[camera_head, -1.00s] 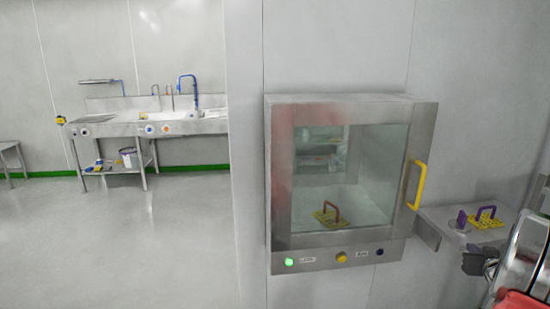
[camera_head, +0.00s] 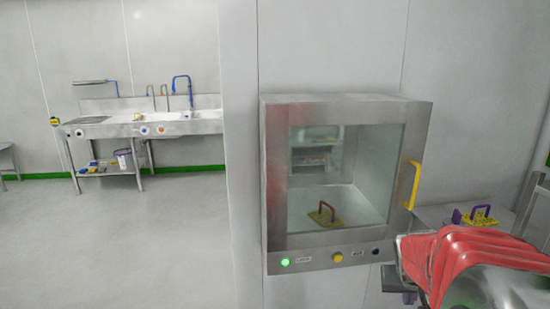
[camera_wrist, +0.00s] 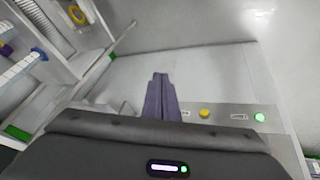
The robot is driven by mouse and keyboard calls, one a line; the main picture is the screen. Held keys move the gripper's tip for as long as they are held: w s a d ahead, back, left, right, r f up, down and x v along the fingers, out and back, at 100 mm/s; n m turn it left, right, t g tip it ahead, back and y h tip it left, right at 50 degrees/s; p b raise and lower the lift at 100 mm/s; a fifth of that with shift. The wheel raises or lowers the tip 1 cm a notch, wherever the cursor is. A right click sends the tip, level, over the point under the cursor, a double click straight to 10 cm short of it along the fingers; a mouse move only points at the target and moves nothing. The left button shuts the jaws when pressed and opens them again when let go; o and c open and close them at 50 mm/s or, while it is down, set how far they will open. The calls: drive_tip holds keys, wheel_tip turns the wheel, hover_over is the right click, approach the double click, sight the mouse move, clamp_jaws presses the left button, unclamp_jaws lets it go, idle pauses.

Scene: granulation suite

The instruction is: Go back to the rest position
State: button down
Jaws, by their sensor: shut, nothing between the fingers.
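My gripper (camera_wrist: 160,78) shows in the wrist view as two dark purple-grey fingers pressed together, with nothing between them. Its fingers point toward the front of a steel glass-doored chamber, whose yellow button (camera_wrist: 204,112) and lit green button (camera_wrist: 260,117) show beside it. In the head view my red arm fills the lower right, in front of the wall shelf, and I cannot make out the fingertips there. The chamber (camera_head: 347,107) has its door shut, with a yellow handle (camera_head: 415,186) on the right.
A yellow plate with a dark red handle (camera_head: 323,213) stands inside the chamber. A purple-handled yellow plate (camera_head: 481,216) is on the wall shelf (camera_head: 435,214), partly behind my arm. A steel sink bench (camera_head: 100,128) stands at the far left. The floor (camera_head: 130,250) at left is clear.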

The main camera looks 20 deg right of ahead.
drive_tip(key=s+a+r+n+t+y, duration=0.1)
drive_tip(key=s+a+r+n, duration=0.1)
drive_tip(key=a, duration=0.9)
drive_tip(key=s+a+r+n+y, duration=0.1)
drive_tip(key=a+r+n+y, duration=0.1)
drive_tip(key=a, duration=0.9)
drive_tip(key=s+a+r+n+t+y, duration=0.1)
drive_tip(key=s+a+r+n, duration=0.1)
drive_tip(key=a, duration=1)
wheel_tip(320, 180, up, 2)
drive_tip(key=shift+s+n+t+y, duration=0.3)
drive_tip(key=shift+n+y, duration=0.1)
drive_tip(key=shift+n, duration=0.1)
